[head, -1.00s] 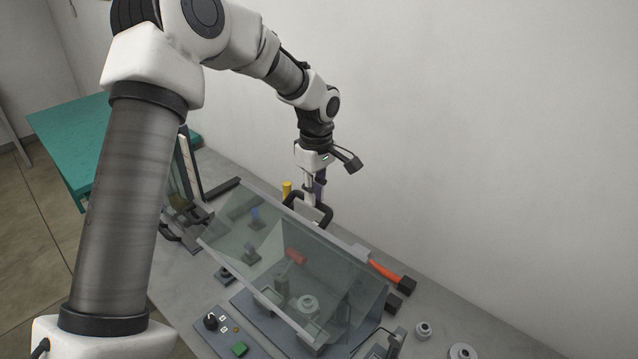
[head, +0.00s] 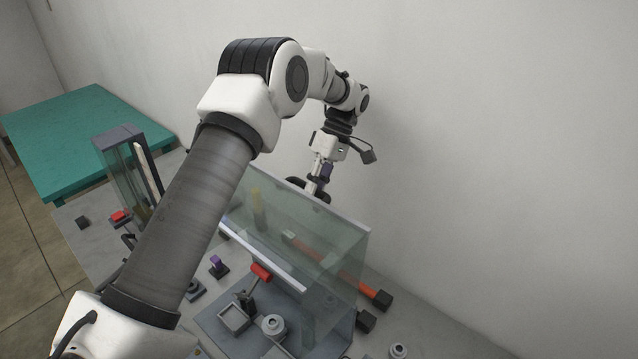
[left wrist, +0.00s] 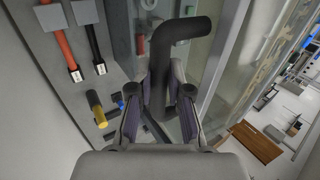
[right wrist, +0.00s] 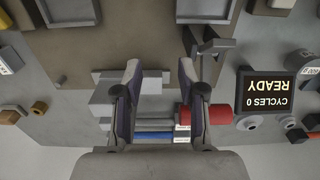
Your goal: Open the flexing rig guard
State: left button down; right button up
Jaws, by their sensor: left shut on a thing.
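The flexing rig guard (head: 335,236) is a clear, pale-edged cover in the head view. It is tilted up, and part of the grey rig base (head: 215,325) shows uncovered in front of it. My left gripper (head: 318,186) is at the guard's far upper edge. In the left wrist view my left gripper (left wrist: 172,92) is shut on the guard's black bent handle (left wrist: 183,28). Its contact with the handle is partly hidden in the head view. My right gripper (right wrist: 160,80) is open, with nothing between its fingertips, and shows only in the right wrist view.
A tall clear case (head: 118,160) and a red button (head: 120,216) are at the left. A teal table (head: 75,135) stands beyond. In the right wrist view a display (right wrist: 268,92) reads "CYCLES 0 READY".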

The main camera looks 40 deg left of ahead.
pick_arm(q)
jog(key=shift+s+a+r, duration=0.1)
jog(key=shift+s+r, duration=0.05)
jog(key=shift+s, duration=0.3)
jog(key=c, duration=1.2)
grip_release()
jog(key=shift+w, duration=0.15)
jog(key=shift+o, duration=0.5)
jog(key=shift+w+a, duration=0.15)
jog(key=shift+a, duration=0.3)
jog(key=v, duration=0.7)
jog(key=shift+w, duration=0.15)
